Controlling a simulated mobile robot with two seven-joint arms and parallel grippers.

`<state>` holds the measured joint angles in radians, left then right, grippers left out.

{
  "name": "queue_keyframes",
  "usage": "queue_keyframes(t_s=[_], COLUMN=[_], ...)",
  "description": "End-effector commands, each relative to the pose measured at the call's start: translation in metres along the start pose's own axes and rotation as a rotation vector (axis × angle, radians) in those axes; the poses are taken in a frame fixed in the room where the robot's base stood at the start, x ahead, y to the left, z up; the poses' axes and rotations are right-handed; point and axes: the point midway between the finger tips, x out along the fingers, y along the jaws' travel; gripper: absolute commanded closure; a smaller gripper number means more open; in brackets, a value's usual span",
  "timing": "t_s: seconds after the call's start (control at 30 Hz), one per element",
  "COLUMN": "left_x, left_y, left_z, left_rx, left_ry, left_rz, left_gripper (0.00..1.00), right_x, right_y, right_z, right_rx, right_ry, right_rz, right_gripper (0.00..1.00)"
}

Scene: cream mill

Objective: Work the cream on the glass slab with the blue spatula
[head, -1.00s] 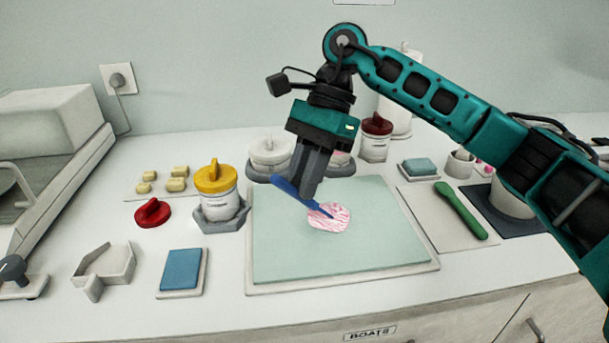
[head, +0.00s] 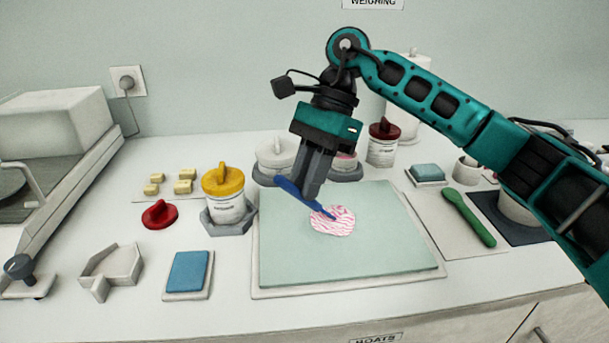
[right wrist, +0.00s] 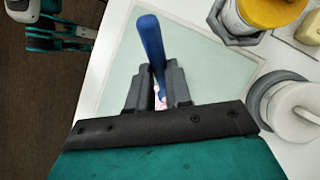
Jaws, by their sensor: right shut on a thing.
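The pale green glass slab (head: 380,255) lies on a white base in the middle of the counter. A patch of cream (head: 333,222), white with pink-red streaks, lies on the slab left of its middle. My right gripper (head: 312,192) is above the slab, shut on the blue spatula (head: 294,190). My left gripper is not in view.
A yellow-lidded jar (head: 225,195) stands in a grey holder left of the slab. A red lid (head: 160,214), a blue pad (head: 188,270) and a white angular tray (head: 112,265) lie farther left. A green spatula (head: 468,216) lies at right. A red-lidded jar (head: 383,146) stands behind.

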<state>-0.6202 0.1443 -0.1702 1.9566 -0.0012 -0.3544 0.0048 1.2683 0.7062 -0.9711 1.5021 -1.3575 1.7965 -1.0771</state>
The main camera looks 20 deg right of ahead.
Motion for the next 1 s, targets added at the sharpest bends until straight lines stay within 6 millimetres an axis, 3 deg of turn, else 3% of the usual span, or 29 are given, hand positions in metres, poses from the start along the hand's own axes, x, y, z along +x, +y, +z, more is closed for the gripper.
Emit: queue_keyframes(t_s=[0.3,0.47,1.0], left_x=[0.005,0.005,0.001], left_y=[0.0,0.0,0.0], left_z=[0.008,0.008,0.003], left_rx=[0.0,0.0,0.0], left_ry=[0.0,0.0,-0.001], left_rz=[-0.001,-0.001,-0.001], left_gripper=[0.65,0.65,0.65], right_x=[0.004,0.003,-0.001], right_y=[0.028,0.033,-0.009], right_z=[0.0,0.001,0.001], right_rx=[0.002,0.003,0.001], right_ry=[0.001,0.0,-0.001], right_rz=[0.003,0.004,0.002], right_gripper=[1.0,1.0,1.0])
